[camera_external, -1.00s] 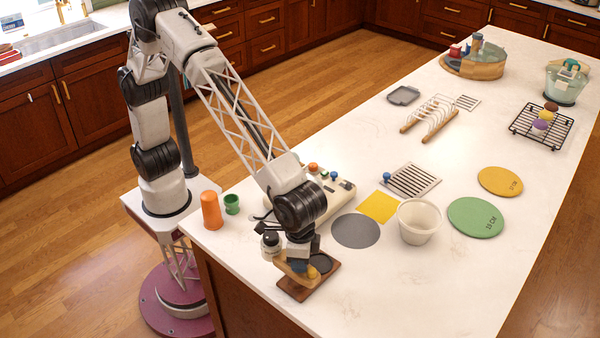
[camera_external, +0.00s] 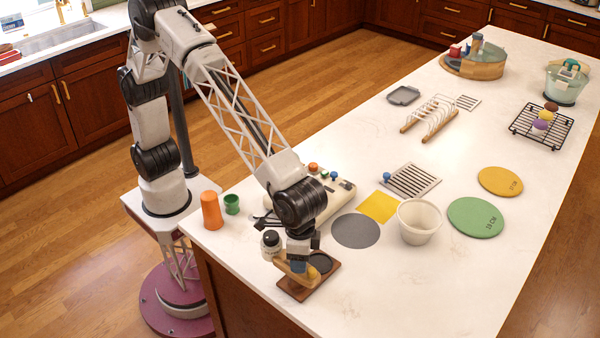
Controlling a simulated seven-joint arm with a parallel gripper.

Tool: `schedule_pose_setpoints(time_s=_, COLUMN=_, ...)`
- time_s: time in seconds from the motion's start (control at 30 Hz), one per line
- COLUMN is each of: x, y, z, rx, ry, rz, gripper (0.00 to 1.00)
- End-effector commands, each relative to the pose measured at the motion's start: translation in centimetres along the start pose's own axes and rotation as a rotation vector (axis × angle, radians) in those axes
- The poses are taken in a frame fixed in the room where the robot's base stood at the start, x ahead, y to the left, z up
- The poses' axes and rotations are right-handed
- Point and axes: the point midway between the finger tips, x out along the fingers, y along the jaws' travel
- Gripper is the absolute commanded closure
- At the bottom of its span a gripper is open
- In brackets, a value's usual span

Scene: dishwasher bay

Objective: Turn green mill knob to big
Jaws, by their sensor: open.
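A pale panel (camera_external: 341,196) partly behind my arm carries small coloured knobs. One looks green (camera_external: 324,173), between an orange-red knob (camera_external: 313,167) and a blue one (camera_external: 333,175). I cannot tell for sure that this is the mill knob, and its markings are too small to read. My gripper (camera_external: 299,268) is open and points down at the near edge of the counter, over a brown wooden stand (camera_external: 322,277) with a dark round top. Contact there cannot be made out.
A grey disc (camera_external: 356,231), yellow square (camera_external: 379,207) and white bucket (camera_external: 419,220) lie to the right. The front right counter is clear.

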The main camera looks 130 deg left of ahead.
Motion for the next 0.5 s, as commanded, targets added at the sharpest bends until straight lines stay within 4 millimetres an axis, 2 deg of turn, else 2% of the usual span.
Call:
schedule_pose_setpoints(time_s=0.3, x=-4.0, y=0.0, z=-0.1, rx=0.0, ry=0.002, rz=0.002, gripper=0.5)
schedule_pose_setpoints(time_s=0.5, x=-6.0, y=0.0, z=0.0, rx=0.0, ry=0.001, rz=0.001, gripper=0.5)
